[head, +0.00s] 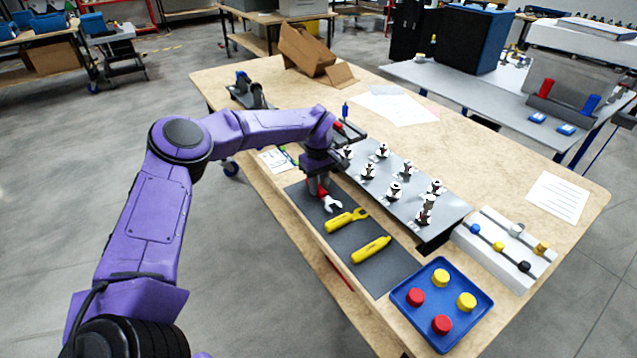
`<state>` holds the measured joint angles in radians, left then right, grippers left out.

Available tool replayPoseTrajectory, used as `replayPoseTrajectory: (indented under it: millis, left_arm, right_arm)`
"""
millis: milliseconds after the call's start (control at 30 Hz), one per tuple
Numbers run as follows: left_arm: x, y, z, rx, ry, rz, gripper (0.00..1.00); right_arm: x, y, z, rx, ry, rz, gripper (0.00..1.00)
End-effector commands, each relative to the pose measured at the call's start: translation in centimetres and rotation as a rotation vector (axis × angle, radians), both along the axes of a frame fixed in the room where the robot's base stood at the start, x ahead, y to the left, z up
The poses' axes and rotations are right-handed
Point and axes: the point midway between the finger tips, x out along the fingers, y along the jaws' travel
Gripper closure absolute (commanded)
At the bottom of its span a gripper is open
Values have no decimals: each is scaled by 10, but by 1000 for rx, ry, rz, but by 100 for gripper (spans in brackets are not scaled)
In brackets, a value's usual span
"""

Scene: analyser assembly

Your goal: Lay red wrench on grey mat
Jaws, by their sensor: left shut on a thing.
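My left gripper (318,182) points down over the far end of the grey mat (345,240). It is shut on the red wrench (330,202), whose pale open-jaw head sticks out toward the near side. The gripper hides part of the wrench's red handle. I cannot tell whether the wrench touches the mat. A yellow wrench (346,220) and another yellow-handled tool (371,250) lie on the mat nearer to me. My right gripper does not show.
A blue tray (418,323) with red and yellow caps stands at the near table end. A raised grey plate (400,205) with several small fittings runs beside the mat. A white block (490,262) with coloured knobs is at the right. An open cardboard box (308,52) stands at the back.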

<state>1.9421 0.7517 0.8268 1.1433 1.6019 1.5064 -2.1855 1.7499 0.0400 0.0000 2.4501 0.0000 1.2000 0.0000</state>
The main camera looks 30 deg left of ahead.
Motion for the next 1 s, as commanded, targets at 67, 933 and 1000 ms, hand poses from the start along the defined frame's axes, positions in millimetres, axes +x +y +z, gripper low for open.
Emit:
replayPoseTrajectory:
  millis: [67,933,1000]
  left_arm:
    - [0,0,1,0,0,0,100]
    - [0,0,-7,0,0,0,44]
    - [0,0,-7,0,0,0,44]
  right_arm:
    - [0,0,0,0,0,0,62]
    - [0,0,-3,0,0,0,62]
    - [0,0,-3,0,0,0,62]
